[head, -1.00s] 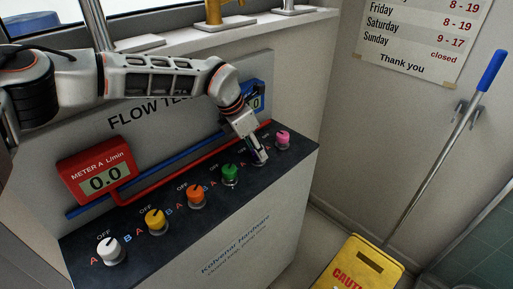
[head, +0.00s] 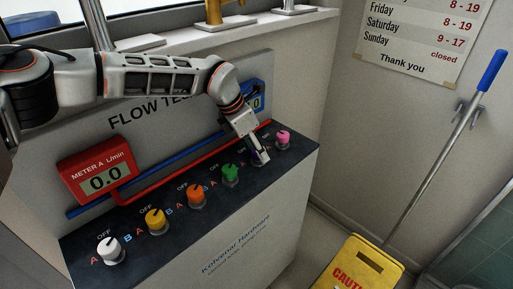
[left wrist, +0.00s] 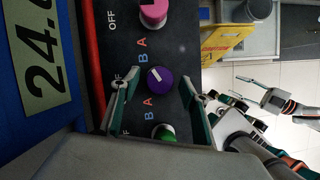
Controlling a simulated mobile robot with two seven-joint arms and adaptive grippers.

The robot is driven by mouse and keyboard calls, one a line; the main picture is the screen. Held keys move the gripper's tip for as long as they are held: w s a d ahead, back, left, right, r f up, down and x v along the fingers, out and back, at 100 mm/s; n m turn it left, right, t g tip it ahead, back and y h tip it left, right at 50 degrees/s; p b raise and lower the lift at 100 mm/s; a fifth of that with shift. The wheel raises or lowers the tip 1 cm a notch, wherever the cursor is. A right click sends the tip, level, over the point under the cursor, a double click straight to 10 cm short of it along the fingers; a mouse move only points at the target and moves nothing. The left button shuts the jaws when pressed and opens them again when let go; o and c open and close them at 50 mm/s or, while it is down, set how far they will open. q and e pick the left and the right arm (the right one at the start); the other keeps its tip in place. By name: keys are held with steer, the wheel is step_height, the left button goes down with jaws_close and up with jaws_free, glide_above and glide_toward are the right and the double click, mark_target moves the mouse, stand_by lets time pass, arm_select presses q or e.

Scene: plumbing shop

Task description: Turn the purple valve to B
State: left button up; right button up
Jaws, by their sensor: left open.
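The purple valve knob (left wrist: 160,80) shows in the left wrist view between the fingers of my left gripper (left wrist: 158,96). Its white mark points up and left in that view, toward the blue B beside it. Gaps show between the knob and both fingers, so the gripper is open around it and not clamped. In the head view, my left gripper (head: 259,157) comes down at the purple valve's place between the green and pink knobs and hides most of it. My right gripper is not in the head view.
The pink knob (head: 283,138) and green knob (head: 230,174) are close on either side. Orange, yellow and white knobs continue left. The blue meter (left wrist: 40,75) reads about 24; the red meter (head: 99,177) reads 0.0. A yellow caution sign (head: 358,265) stands at right.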

arm_select(q)
steer(key=v, duration=1.2)
steer(key=shift+f, duration=0.15)
